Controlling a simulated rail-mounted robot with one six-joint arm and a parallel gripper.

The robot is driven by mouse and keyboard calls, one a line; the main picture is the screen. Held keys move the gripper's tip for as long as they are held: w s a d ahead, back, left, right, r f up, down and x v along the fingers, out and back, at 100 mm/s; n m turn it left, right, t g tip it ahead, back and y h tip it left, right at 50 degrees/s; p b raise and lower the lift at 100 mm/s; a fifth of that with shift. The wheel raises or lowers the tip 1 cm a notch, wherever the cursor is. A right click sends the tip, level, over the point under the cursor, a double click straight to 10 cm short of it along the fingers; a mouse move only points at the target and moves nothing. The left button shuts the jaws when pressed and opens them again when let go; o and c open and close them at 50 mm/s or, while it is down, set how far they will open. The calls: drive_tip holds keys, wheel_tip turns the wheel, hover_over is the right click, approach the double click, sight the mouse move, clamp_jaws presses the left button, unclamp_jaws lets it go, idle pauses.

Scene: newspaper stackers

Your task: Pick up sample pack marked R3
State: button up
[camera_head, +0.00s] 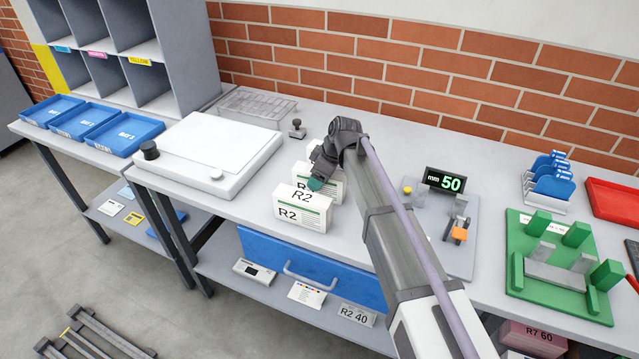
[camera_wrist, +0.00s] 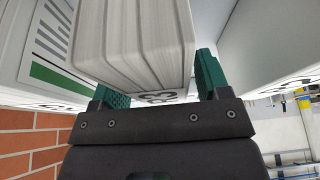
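A white pack marked R3 (camera_wrist: 130,45) fills the top middle of the wrist view, its mark upside down and partly cut off. My gripper (camera_wrist: 160,85) has its green fingers on either side of this pack. I cannot tell whether they press on it. In the head view my gripper (camera_head: 318,178) points down among the packs on the table, and one green fingertip shows. A white pack marked R2 (camera_head: 302,213) stands upright in front, and the pack behind it (camera_head: 333,183) is partly hidden by the gripper.
Another white pack with a green stripe (camera_wrist: 50,50) is close on the left in the wrist view. A white flat device (camera_head: 205,150) is left of the packs. A "50" display (camera_head: 445,181) and a green fixture (camera_head: 555,262) are right. My arm crosses the table.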

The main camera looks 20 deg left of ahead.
drive_tip(key=c, duration=1.1)
drive_tip(key=shift+r, duration=0.1)
